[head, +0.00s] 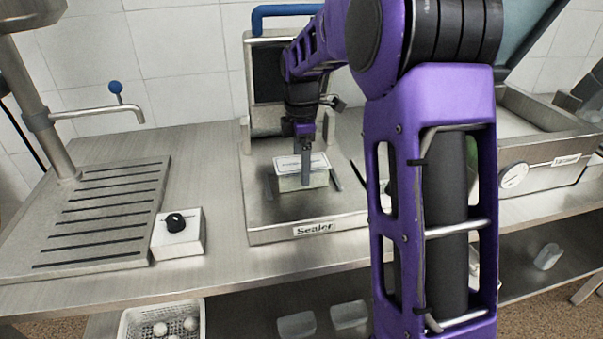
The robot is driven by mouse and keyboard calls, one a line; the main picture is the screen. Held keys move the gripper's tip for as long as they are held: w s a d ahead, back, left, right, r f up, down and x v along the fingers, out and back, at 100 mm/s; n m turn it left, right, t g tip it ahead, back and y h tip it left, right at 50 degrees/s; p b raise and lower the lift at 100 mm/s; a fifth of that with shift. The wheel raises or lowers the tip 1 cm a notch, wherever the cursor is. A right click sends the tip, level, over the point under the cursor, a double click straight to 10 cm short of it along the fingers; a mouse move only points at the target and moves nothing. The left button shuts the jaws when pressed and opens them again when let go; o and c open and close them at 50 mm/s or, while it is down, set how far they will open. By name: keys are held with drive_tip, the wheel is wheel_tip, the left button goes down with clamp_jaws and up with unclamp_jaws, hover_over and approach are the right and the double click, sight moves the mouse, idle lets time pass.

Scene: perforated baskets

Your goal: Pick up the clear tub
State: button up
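A clear tub (288,183) with a white label on its lid sits on the metal bed of the sealer (270,232). My gripper (306,166) is at the tub, pointing down from above. One grey finger shows in front of the tub's near side. The other finger is hidden, so I cannot tell whether the fingers press on the tub. The tub looks upright and appears to rest on the sealer bed.
A white box with a black knob (177,234) stands left of the sealer, near the drain board (105,210). A vacuum machine (548,172) is at the right. Below are a white perforated basket (140,318) and other clear tubs (348,315). The sealer's raised lid stands behind.

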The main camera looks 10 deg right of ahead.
drive_tip(key=c, duration=1.2)
clamp_jaws()
drive_tip(key=shift+r, duration=0.15)
